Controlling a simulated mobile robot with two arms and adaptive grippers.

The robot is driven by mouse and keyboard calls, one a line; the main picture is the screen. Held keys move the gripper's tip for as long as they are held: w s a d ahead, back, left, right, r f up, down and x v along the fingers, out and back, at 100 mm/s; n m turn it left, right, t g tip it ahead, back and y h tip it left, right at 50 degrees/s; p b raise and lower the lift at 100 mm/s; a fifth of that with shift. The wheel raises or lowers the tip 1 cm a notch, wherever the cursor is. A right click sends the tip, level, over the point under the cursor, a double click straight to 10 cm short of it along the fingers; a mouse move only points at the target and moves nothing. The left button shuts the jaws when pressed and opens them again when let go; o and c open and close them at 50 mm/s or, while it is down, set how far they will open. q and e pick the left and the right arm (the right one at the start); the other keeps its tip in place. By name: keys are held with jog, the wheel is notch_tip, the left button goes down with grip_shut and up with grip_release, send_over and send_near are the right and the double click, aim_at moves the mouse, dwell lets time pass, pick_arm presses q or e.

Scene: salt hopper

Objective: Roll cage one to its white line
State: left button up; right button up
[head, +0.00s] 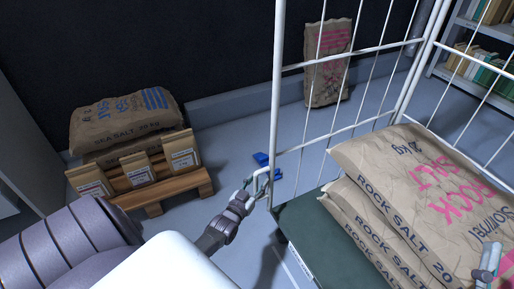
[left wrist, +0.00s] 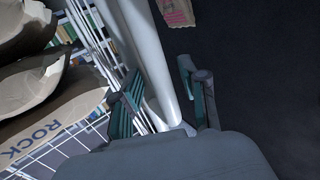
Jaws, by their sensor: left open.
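The roll cage (head: 279,90) has white wire sides and a dark green base (head: 318,243). Sacks of rock salt (head: 415,185) lie stacked on it. My left gripper (head: 258,184) is at the cage's near left corner post. In the left wrist view the white post (left wrist: 152,55) runs between the two open fingers (left wrist: 162,85); I cannot tell whether they touch it. Part of my right gripper (head: 488,262) shows at the right edge, over the salt sacks; its jaw state is unclear. I cannot make out the white line for certain.
A wooden pallet (head: 155,193) with a sea salt sack (head: 125,118) and small paper bags stands at left. A rock salt sack (head: 328,62) leans at the back wall. Shelves (head: 470,82) stand at right.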

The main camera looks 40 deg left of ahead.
pick_arm(q)
jog(key=shift+s, duration=0.1)
jog(key=shift+s+d+f, duration=0.1)
jog(key=shift+s+f, duration=0.05)
jog(key=shift+s, duration=0.15)
jog(key=s+d, duration=0.2)
jog(key=s, duration=0.9)
jog(key=shift+d, duration=0.1)
